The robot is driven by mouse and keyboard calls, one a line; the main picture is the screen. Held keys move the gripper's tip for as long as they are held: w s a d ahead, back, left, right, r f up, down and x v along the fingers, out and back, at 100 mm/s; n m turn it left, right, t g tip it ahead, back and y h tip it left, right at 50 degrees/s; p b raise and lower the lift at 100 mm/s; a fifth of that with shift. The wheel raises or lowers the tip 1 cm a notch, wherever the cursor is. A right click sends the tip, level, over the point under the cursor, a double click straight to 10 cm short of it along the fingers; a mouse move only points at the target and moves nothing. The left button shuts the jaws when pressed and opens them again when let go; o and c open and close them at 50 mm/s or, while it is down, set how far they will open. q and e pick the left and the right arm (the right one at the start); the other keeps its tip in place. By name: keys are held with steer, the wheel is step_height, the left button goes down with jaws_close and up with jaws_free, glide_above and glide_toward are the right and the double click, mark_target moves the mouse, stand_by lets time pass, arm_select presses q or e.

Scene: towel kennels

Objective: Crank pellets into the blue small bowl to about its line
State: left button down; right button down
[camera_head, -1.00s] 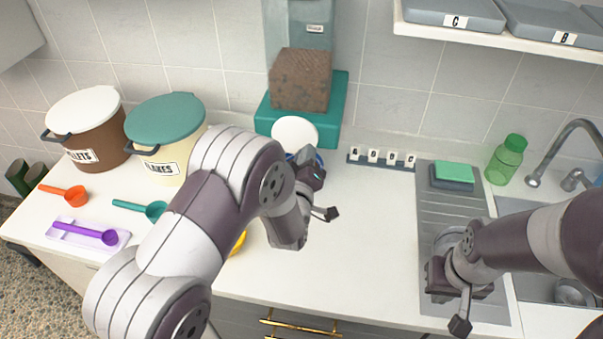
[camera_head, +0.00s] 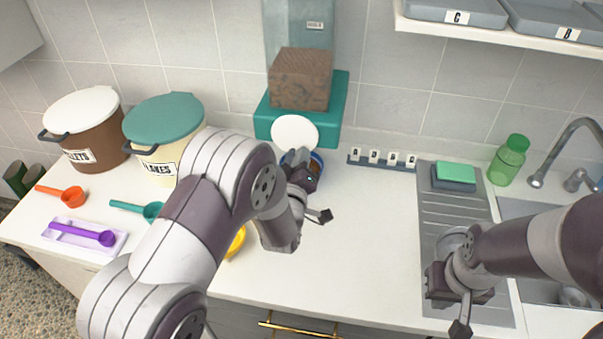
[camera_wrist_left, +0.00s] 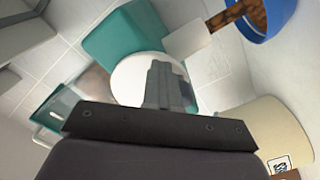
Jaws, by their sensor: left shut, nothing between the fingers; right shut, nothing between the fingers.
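The dispenser has a teal base (camera_head: 337,105), a clear hopper (camera_head: 300,30) with a brown pellet mass (camera_head: 300,80) and a round white disc (camera_head: 295,131) in front. The blue small bowl (camera_head: 318,160) is below the disc, mostly hidden by my left gripper (camera_head: 297,165). In the left wrist view the blue bowl (camera_wrist_left: 268,22) shows at the top right with brown pellets (camera_wrist_left: 238,14) visible; its line cannot be seen. There my left gripper (camera_wrist_left: 168,82) is shut and empty, its fingers overlapping the white disc (camera_wrist_left: 128,76); contact is unclear. My right gripper (camera_head: 455,288) is shut and empty over the drainboard.
A brown pellets bin (camera_head: 92,135) and cream flakes bin (camera_head: 165,160) stand left, with orange (camera_head: 72,196), teal (camera_head: 152,211) and purple (camera_head: 105,238) scoops before them. A yellow bowl (camera_head: 237,243) is partly behind my left arm. A lettered rack (camera_head: 380,161) stands right. The middle counter is clear.

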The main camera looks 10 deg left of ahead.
arm_select(q)
steer(key=shift+a+f, duration=0.1)
steer(key=shift+f, duration=0.05)
steer(key=s, duration=0.8)
steer(key=shift+s, duration=0.25)
stand_by(0.5)
steer(key=shift+a, duration=0.1)
